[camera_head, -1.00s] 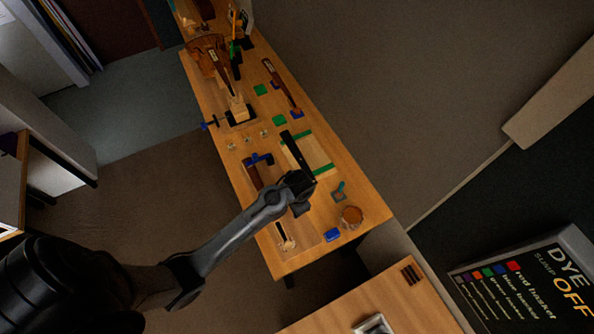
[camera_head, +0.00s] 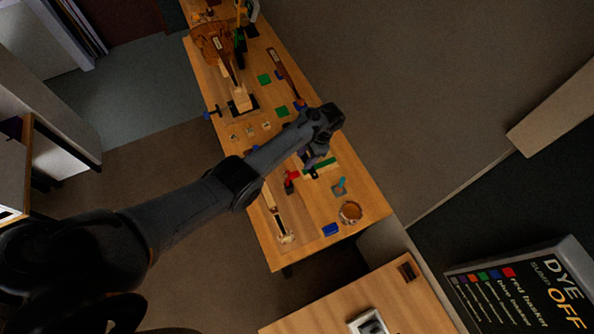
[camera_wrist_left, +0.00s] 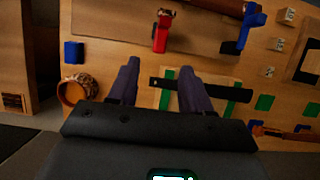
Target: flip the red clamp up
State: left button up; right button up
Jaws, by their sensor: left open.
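The red clamp (camera_head: 291,176) sits on the bench board, left of my left gripper in the head view. My right gripper is out of view.
A dark bar with green strips (camera_wrist_left: 208,88) lies beneath the left fingers. A blue clamp (camera_wrist_left: 249,24) is to the right of the red one.

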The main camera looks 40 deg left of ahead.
aim_at(296, 173)
pick_arm(q)
jog(key=b+x, duration=0.4)
jog(key=x, duration=0.5)
grip_shut()
